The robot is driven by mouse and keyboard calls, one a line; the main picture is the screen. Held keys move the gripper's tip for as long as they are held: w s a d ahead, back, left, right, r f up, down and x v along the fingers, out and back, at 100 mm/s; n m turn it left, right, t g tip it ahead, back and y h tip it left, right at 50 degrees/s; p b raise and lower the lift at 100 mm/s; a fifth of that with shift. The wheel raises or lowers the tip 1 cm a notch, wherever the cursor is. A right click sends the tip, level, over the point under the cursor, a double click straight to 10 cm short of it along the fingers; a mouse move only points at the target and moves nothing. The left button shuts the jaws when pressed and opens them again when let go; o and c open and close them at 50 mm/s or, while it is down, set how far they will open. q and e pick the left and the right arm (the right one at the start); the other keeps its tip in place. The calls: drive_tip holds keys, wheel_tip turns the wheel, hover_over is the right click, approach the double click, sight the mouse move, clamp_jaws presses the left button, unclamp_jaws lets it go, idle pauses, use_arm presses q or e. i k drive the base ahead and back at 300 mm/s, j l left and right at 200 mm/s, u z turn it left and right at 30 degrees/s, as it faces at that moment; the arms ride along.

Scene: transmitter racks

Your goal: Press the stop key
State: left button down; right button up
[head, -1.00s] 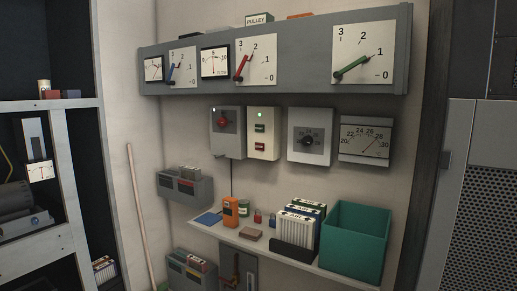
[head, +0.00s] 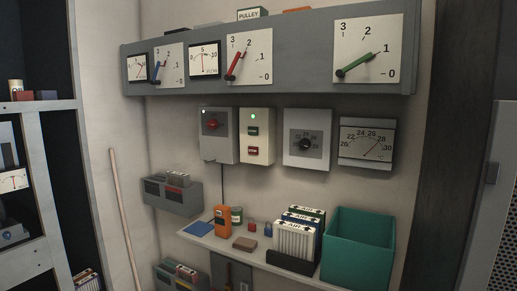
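A pale key box (head: 256,137) hangs on the wall in the middle of the head view, with a lit green lamp at its top. Below the lamp sit a green key (head: 253,131) and, lower, a red key (head: 253,151); their lettering is too small to read. Which one is marked stop cannot be read from here. Neither of my grippers shows in the head view, and nothing covers the box.
A grey box with a red knob (head: 212,125) hangs left of the key box, and a dial box (head: 306,142) hangs right. A grey gauge panel (head: 300,80) juts out above.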

sight(252, 150)
drive_tip(key=i+j+z, duration=0.2)
drive_tip(key=i, duration=0.35)
drive_tip(key=i+j+z, duration=0.2)
drive_tip(key=i, duration=0.35)
drive_tip(key=i+j+z, duration=0.2)
drive_tip(key=i+j, duration=0.2)
drive_tip(key=i+z, duration=0.15)
drive_tip(key=i, duration=0.4)
